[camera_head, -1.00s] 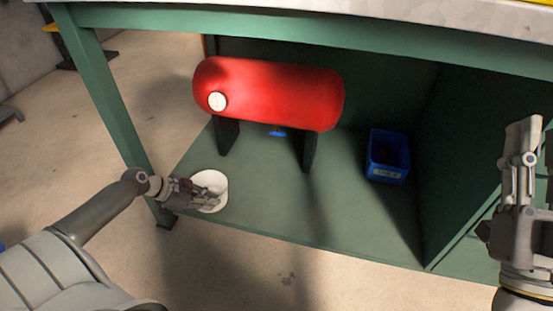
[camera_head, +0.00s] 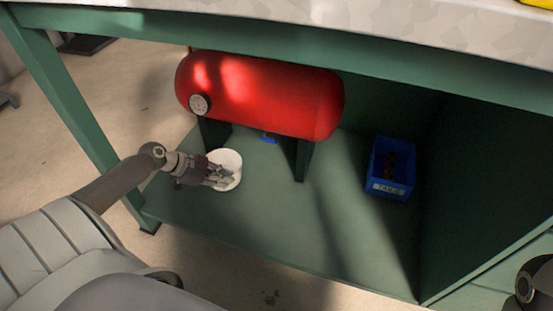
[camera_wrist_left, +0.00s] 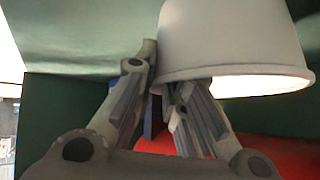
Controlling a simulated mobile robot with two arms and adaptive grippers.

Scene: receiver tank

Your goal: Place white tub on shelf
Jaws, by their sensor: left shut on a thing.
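The white tub (camera_head: 229,160) is at the left part of the green lower shelf (camera_head: 290,235), in front of the red tank's left leg. My left gripper (camera_head: 222,176) is shut on the tub's wall at the rim. In the left wrist view, which looks upside down, the tub (camera_wrist_left: 230,40) fills the upper right. My left gripper (camera_wrist_left: 160,75) has one finger beside the tub and the other reaching in under its rim. I cannot tell whether the tub's base touches the shelf. My right gripper is out of view.
The red tank (camera_head: 262,95) with a round gauge (camera_head: 200,104) stands on dark legs behind the tub. A blue bin (camera_head: 391,168) with dark contents is at the right of the shelf. A green table leg (camera_head: 75,115) is at the left. The shelf's middle front is clear.

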